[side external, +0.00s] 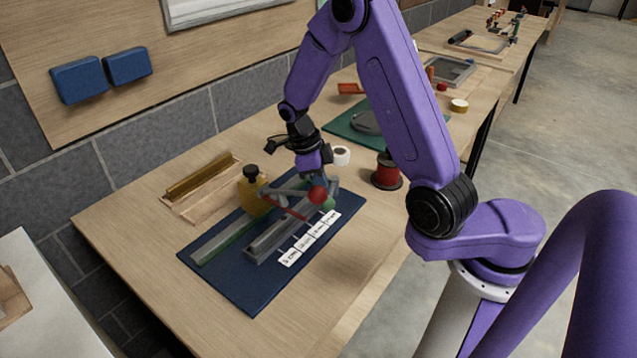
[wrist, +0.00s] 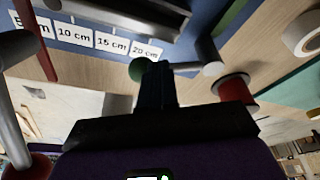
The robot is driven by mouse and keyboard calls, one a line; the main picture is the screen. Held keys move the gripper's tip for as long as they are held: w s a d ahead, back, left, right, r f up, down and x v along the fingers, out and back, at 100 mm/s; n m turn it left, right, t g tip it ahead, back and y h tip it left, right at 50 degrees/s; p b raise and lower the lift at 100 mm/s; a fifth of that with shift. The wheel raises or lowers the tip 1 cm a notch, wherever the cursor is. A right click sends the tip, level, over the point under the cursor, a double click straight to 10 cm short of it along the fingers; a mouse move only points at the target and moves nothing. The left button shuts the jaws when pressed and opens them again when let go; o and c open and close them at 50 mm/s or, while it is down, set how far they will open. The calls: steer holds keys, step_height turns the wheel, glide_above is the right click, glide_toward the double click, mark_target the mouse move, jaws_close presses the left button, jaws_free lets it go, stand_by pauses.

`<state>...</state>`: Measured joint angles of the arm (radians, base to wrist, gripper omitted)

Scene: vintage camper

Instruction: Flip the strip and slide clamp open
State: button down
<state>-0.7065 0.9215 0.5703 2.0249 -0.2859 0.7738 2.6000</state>
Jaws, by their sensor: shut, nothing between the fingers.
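The clamp fixture (side external: 270,240) is a grey rail with metal arms on a dark blue board (side external: 225,287). A red ball knob (side external: 318,195) and a green ball knob (side external: 329,203) sit at its far end. A white label strip (side external: 309,239) lies along its right side; in the wrist view the labels (wrist: 110,41) read 10, 15 and 20 cm. My gripper (side external: 317,182) is shut and empty, pointing down close to the knobs. In the wrist view its dark fingers (wrist: 156,82) are together beside the green knob (wrist: 137,69). I cannot tell whether they touch it.
A yellow bottle with a black cap (side external: 252,190) stands left of the rail. A red spool (side external: 387,172) and a white roll (side external: 341,155) stand beyond the board. A wooden tray (side external: 205,190) lies at the left. The front table surface is clear.

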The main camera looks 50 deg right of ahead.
steer(key=shift+s, duration=0.2)
steer(key=shift+s+d+n+h, duration=0.2)
steer(key=shift+s+n, duration=0.2)
steer(key=shift+n, duration=0.35)
steer(key=shift+s+d+n+h, duration=0.1)
steer(key=shift+s+n+h, duration=0.1)
steer(key=shift+s+n, duration=0.4)
steer(key=n, duration=0.1)
steer(key=s+d+n+t, duration=0.1)
steer(key=n, duration=0.1)
steer(key=shift+s+d+n+h, duration=0.1)
steer(key=shift+s+n+h, duration=0.15)
steer(key=shift+h, duration=0.05)
steer(key=shift+s+d, duration=0.95)
steer(key=shift+d, duration=0.25)
steer(key=shift+s+d+f, duration=0.1)
steer(key=shift+s+d, duration=0.05)
steer(key=shift+d, duration=0.05)
steer(key=a, duration=0.2)
steer(key=w+a+r, duration=0.1)
steer(key=shift+w+a, duration=0.1)
steer(key=shift+a, duration=0.25)
steer(key=s+v, duration=0.1)
steer(key=v, duration=0.9)
steer(key=shift+a, duration=0.15)
steer(key=shift+w+r, duration=0.15)
steer(key=shift+w, duration=0.05)
